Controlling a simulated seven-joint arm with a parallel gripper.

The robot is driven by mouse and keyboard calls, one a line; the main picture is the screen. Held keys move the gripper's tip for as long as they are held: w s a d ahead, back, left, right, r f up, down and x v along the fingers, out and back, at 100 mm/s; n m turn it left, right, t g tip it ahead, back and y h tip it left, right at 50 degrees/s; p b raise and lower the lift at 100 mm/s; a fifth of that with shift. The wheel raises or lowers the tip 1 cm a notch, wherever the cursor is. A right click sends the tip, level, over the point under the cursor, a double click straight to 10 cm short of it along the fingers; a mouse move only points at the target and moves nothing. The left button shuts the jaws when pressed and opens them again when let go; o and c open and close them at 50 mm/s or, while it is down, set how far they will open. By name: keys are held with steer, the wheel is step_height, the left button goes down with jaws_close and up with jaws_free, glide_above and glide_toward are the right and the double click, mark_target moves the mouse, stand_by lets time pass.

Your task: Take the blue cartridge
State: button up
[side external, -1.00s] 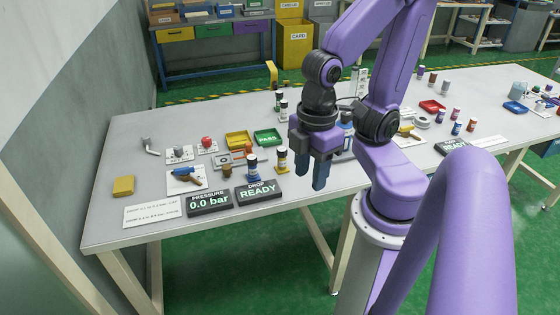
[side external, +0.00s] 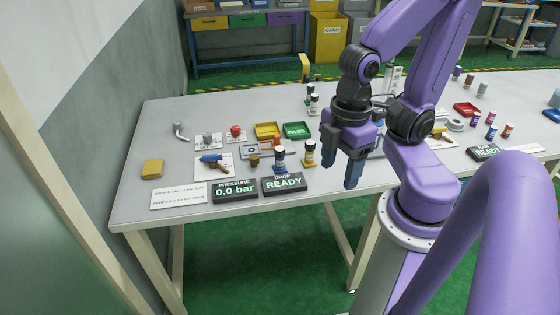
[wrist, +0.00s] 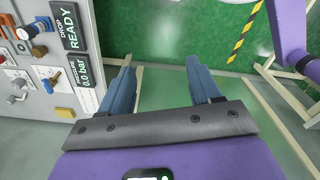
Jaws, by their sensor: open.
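A dark-capped cartridge with a white label and a blue lower part (side external: 279,160) stands upright behind the READY display. In the wrist view a blue piece (wrist: 41,26) shows at the upper left, beside that display. A similar cartridge with a yellow foot (side external: 310,154) stands to its right. A small blue cartridge (side external: 491,132) also stands among several on the table's right part; I cannot tell which one is meant. My gripper (side external: 342,166) is open and empty, pointing down near the table's front edge, right of the cartridges. In the wrist view its fingers (wrist: 160,75) are apart over the floor.
The pressure display (side external: 235,190) and READY display (side external: 284,184) line the front edge. A blue tool (side external: 213,160), yellow tray (side external: 267,130), green PASS tray (side external: 296,130) and yellow block (side external: 152,169) are nearby. The table's back left (side external: 190,110) is bare.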

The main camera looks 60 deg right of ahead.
steer(key=w, duration=1)
steer(key=n, duration=0.3)
glide_above(280, 148)
step_height(280, 148, down, 7)
step_height(280, 148, down, 16)
steer(key=shift+s+a+f, duration=0.1)
steer(key=shift+f, duration=0.1)
jaws_close()
